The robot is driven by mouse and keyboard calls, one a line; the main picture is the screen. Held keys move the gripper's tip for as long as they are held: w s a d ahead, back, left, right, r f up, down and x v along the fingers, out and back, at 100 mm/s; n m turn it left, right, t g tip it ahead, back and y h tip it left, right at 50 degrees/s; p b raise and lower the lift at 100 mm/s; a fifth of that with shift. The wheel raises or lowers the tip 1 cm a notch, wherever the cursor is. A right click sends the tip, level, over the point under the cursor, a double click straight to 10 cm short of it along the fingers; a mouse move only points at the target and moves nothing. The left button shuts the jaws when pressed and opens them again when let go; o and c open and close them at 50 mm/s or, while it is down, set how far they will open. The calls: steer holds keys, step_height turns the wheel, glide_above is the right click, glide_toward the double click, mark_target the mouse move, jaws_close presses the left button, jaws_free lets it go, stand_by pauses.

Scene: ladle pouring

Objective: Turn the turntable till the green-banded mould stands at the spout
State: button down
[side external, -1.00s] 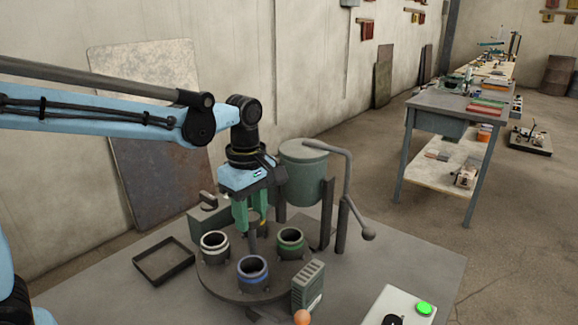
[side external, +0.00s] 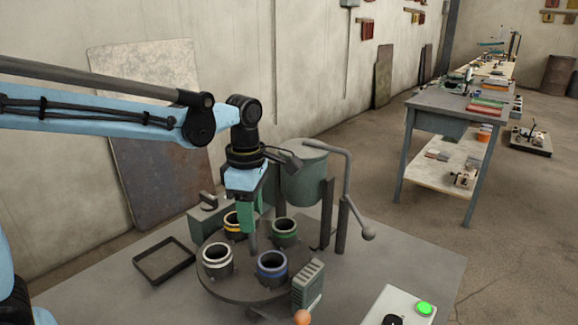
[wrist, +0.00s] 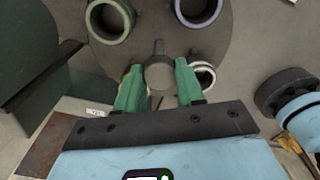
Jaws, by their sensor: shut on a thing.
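The green-banded mould (side external: 285,231) stands on the round turntable (side external: 240,293), on the side nearest the grey-green pot (side external: 304,175); it also shows in the wrist view (wrist: 110,20). The blue-banded mould (side external: 272,266) is at the front, the white-banded one (side external: 217,262) at the left, and the yellow-banded one (side external: 233,227) at the back, partly behind my gripper. My gripper (side external: 250,225) points down over the turntable's middle, its green fingers shut on the grey centre post (wrist: 160,72).
A grey finned block (side external: 307,285) and an orange knob (side external: 302,317) stand close at the turntable's front right. An empty dark tray (side external: 164,260) lies at the left. A lever with a ball end (side external: 367,233) hangs right of the pot. A green button (side external: 425,308) is at lower right.

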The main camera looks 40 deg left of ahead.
steer(key=shift+n, duration=1.7)
steer(key=c, duration=0.7)
jaws_free()
step_height(320, 180, up, 12)
